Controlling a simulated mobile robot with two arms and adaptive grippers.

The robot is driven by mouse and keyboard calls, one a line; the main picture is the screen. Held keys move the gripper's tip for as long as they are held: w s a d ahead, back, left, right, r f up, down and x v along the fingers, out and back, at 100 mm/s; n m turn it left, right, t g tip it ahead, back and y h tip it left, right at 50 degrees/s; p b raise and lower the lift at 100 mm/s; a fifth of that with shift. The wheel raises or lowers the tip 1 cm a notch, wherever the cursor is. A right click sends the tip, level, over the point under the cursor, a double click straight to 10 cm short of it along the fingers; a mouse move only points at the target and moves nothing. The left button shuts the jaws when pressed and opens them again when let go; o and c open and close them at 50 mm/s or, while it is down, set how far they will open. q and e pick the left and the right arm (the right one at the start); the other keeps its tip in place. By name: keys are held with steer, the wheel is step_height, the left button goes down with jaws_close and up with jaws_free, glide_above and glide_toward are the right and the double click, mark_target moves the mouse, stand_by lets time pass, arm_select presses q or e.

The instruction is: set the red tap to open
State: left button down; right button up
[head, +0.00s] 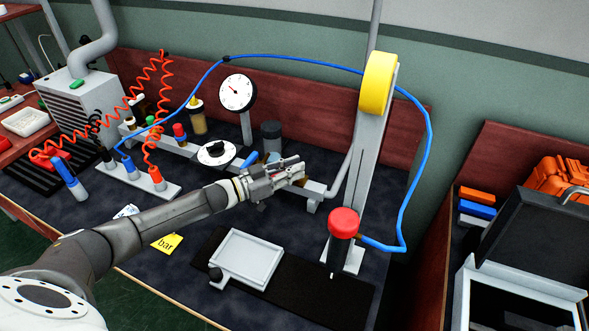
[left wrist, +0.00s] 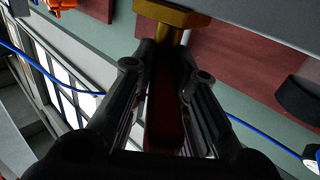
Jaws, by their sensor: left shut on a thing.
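My left gripper (head: 292,172) reaches in from the left to the grey pipe (head: 318,188) behind the pale tray. In the left wrist view, its two black fingers (left wrist: 165,62) are closed around a dark red handle, the red tap (left wrist: 163,112). The handle lies lengthwise between the fingers. A brass stem and body (left wrist: 172,16) sit just beyond the fingertips, against a grey pipe. My right gripper is in neither view.
A grey column with a yellow cap (head: 378,83) and red knob (head: 343,222) stands right of the gripper. A blue hose (head: 425,150) loops around it. A blue handle (head: 250,159), dial gauge (head: 237,92) and dark cylinder (head: 271,135) are close behind. A pale tray (head: 247,258) lies in front.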

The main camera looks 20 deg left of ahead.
arm_select(q)
steer(key=c, duration=1.4)
jaws_free()
steer(key=shift+s, duration=0.1)
steer(key=shift+v, duration=5.95)
steer(key=shift+c, duration=0.4)
